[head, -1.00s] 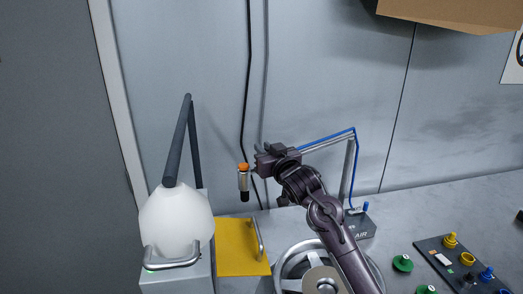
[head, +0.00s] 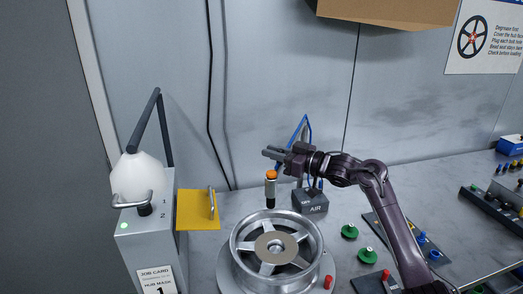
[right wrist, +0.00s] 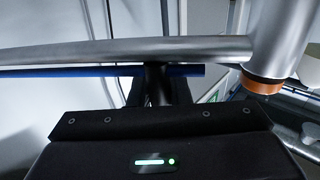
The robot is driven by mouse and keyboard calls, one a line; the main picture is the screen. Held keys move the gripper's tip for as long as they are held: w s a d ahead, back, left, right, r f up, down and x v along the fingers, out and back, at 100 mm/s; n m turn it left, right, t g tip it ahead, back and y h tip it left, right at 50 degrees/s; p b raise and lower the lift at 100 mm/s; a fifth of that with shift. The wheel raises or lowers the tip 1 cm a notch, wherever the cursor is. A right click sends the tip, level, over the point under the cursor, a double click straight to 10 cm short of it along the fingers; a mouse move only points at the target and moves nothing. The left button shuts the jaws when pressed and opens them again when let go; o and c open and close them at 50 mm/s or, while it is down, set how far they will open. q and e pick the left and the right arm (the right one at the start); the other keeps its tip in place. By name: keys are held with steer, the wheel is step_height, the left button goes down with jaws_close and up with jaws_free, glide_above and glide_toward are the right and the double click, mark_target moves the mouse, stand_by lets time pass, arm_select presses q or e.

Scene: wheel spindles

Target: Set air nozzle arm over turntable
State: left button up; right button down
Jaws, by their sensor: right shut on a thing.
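The air nozzle (head: 271,190), a silver cylinder with an orange ring and dark tip, hangs upright near the rear rim of the wheel (head: 275,246) in the head view. The wheel lies flat on the round turntable (head: 322,272). The nozzle's arm comes from the AIR base (head: 310,201) with a blue hose, partly hidden by my right arm. My right gripper (head: 272,154) is shut on the nozzle arm just above the nozzle. In the right wrist view, the silver nozzle arm (right wrist: 210,48) crosses the fingers, with the nozzle's orange ring (right wrist: 262,84) at right. My left gripper is not in view.
Green knobs (head: 349,231) and a dark tray with coloured plugs (head: 420,238) lie at right. A cardboard box (head: 385,12) overhangs above.

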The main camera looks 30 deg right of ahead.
steer(key=shift+s+d+y, duration=0.3)
steer(key=shift+s+d, duration=0.1)
steer(key=shift+s, duration=0.1)
steer(key=shift+s+d, duration=0.2)
steer(key=shift+s, duration=0.05)
steer(key=c, duration=1.3)
jaws_free()
steer(key=shift+c, duration=0.2)
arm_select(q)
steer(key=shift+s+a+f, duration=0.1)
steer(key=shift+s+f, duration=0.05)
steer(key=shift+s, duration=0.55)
